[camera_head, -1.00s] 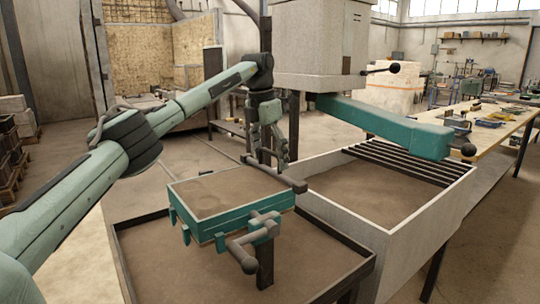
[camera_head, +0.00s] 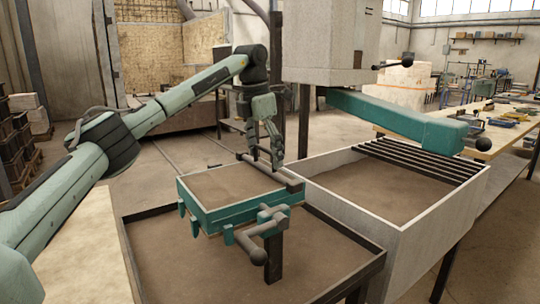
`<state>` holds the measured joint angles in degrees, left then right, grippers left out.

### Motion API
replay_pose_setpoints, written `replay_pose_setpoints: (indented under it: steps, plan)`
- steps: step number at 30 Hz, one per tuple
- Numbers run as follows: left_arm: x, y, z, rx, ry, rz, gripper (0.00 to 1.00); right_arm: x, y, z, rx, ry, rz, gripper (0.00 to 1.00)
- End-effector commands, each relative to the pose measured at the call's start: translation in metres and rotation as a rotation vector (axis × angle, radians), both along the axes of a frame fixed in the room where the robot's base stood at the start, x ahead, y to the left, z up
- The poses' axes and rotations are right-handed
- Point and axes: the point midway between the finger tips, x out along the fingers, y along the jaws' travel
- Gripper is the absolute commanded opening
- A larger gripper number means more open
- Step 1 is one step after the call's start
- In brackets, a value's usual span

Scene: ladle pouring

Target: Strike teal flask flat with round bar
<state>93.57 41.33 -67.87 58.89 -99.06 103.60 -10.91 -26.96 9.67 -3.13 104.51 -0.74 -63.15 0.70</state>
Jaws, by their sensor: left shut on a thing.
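The teal flask (camera_head: 222,217) is a shallow box filled with brown sand (camera_head: 228,186). The sand looks roughly level with the rim, but fine heaps cannot be told. The flask is held above a sand tray by a stand with a dark handle at its front. My left gripper (camera_head: 277,160) points down by the flask's far right side, shut on the round bar (camera_head: 292,181). The grey bar runs along the far right edge of the flask. I cannot tell whether it touches the rim. The fingers hide part of the bar. My right gripper is not in view.
The dark-rimmed tray (camera_head: 332,277) of sand lies under the flask. A pale bin (camera_head: 437,215) with sand and dark slats stands close on the right. A teal beam (camera_head: 395,122) with a ball-ended lever and a grey housing (camera_head: 325,45) overhang the bin.

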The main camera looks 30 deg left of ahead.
Motion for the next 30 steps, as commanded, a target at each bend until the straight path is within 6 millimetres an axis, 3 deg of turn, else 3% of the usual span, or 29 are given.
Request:
replay_pose_setpoints:
  steps: [30]
  plan:
    - [-0.041,0.023,0.000,0.001,0.003,0.001,0.44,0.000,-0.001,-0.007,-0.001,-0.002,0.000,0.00]
